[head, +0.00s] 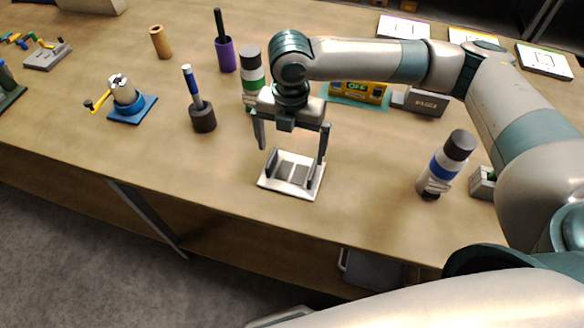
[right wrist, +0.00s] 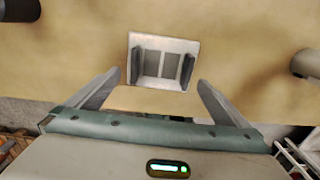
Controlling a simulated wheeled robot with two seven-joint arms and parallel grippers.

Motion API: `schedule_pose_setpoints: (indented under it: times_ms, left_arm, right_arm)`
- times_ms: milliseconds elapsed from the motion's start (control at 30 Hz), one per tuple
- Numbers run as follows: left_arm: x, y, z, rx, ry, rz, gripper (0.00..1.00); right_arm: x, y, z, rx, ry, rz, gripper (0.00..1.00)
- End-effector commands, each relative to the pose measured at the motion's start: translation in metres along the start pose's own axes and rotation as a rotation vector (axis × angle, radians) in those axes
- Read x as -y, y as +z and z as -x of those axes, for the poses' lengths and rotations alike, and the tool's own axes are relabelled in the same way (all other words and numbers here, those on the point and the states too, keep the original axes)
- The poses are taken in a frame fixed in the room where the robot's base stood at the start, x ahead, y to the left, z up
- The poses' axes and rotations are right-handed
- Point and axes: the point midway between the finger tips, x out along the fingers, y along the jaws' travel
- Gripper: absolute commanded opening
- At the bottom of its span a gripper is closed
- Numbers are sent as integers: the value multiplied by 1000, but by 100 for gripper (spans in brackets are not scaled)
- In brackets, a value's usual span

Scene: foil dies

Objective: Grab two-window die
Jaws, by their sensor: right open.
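The two-window die (head: 291,193) is a pale plate with two grey rectangular windows and a dark upright wall on each side. It lies flat on the table near the front edge. It also shows in the right wrist view (right wrist: 162,42), ahead of the fingertips. My right gripper (head: 291,146) is open above the die, its two fingers spread to either side. In the right wrist view the open fingers (right wrist: 160,78) have nothing between them, and the die lies beyond their tips. My left gripper is not in view.
A green-banded bottle (head: 252,75) stands behind the gripper. A blue-banded bottle (head: 446,162) stands right. White cards (head: 403,27) lie at the back. The table (head: 370,170) is clear around the die.

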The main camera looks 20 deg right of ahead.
Motion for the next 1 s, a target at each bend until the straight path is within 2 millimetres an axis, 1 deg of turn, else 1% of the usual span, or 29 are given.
schedule_pose_setpoints:
  times_ms: [100,200,533,667,767,900,1000]
  left_arm:
    - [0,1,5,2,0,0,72]
    - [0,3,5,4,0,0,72]
    - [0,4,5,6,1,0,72]
    - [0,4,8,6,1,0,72]
    - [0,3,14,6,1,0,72]
    - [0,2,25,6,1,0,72]
    - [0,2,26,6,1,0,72]
  right_arm:
    - [0,0,-13,-1,-1,-2,100]
    - [0,0,-19,-1,-1,-1,100]
    - [0,0,-21,0,0,-1,100]
    - [1,0,-24,-1,-1,-1,100]
    - [1,0,-32,-2,-2,-2,100]
    - [3,0,-48,-1,-3,-2,100]
    - [3,0,-62,-2,-2,-2,100]
